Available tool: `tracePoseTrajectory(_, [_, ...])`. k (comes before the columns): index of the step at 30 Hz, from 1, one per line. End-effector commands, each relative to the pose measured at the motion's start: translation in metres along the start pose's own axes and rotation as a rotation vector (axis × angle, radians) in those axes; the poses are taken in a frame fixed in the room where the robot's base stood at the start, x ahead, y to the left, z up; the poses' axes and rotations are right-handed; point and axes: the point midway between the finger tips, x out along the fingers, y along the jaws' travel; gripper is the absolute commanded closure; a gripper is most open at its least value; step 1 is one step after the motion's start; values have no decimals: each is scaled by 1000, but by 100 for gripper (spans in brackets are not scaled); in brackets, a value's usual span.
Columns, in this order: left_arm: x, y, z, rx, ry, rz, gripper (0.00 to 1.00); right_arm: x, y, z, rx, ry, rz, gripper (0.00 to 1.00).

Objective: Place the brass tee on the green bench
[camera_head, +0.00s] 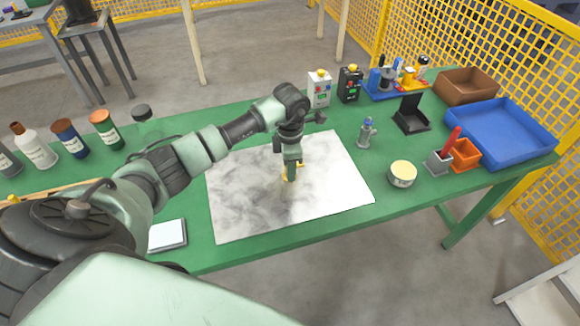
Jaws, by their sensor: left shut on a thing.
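The green bench (310,229) runs across the view with a grey-white smudged sheet (330,185) lying on it. My left gripper (291,172) points down over the middle of the sheet. It is shut on the brass tee (297,169), a small yellow piece of which shows beside and below the fingers. The fingers hide the rest of the tee. I cannot tell whether the tee touches the sheet. My right gripper is not in view.
Several bottles (70,139) stand at the left. A round tin (402,173), a small grey figure-like part (366,132) and a black stand (411,115) are right of the sheet. A blue tray (498,130) and brown bin (466,86) sit at the far right. Bare green shows along the front edge.

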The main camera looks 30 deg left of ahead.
Motion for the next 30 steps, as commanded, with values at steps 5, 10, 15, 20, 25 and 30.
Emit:
tracePoseTrajectory(5, [2,0,0,0,0,0,48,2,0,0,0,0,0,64])
tracePoseTrajectory(10, [2,0,0,0,0,0,48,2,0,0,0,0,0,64])
tracePoseTrajectory(15, [-1,0,0,0,0,0,48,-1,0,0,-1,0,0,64])
tracePoseTrajectory(20, [-18,2,0,-1,-2,5,48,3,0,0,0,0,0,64])
tracePoseTrajectory(25, [-54,2,0,0,-3,6,48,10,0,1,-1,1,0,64])
tracePoseTrajectory(30, [-90,1,0,1,-2,5,48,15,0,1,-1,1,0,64])
